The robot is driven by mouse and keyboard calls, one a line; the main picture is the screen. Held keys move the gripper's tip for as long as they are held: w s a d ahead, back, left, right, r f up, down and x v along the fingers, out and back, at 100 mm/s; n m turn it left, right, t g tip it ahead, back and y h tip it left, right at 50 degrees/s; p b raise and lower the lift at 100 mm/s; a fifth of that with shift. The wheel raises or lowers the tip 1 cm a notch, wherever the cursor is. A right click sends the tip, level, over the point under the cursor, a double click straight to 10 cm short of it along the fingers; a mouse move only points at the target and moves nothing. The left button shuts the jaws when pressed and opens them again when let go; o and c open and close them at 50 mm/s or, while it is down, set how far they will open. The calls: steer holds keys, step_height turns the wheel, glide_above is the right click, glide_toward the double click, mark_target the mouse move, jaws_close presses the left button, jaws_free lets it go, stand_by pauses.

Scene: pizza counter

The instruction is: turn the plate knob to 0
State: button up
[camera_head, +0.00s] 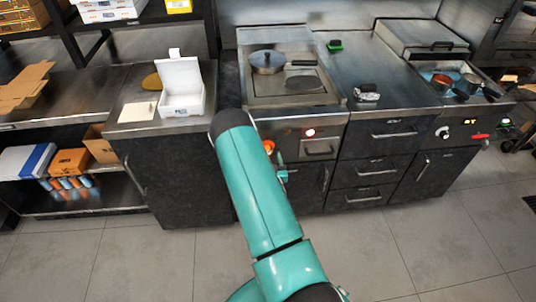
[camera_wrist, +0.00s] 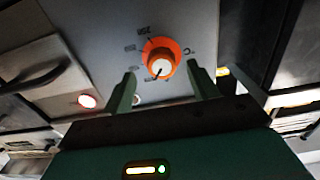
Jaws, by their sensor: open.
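The knob also shows as a small orange spot (camera_head: 268,147) beside my arm in the head view. My gripper (camera_wrist: 162,72) is open and empty, with one green finger on either side below the knob, apart from it. In the head view my arm hides most of my gripper; a teal part (camera_head: 282,175) shows below the knob.
A lit red lamp (camera_head: 310,132) is on the same panel, also in the wrist view (camera_wrist: 87,101). Above is the hot plate (camera_head: 304,84), with a pan (camera_head: 268,61). A drawer handle (camera_head: 318,152) is to the right. An open white box (camera_head: 182,90) stands left.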

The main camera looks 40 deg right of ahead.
mark_target(269, 153)
steer(key=shift+x, duration=1.65)
steer(key=shift+a, duration=0.1)
steer(key=c, duration=1)
steer(key=shift+n, duration=0.4)
steer(key=shift+f+n, duration=0.1)
steer(key=shift+n, duration=3.5)
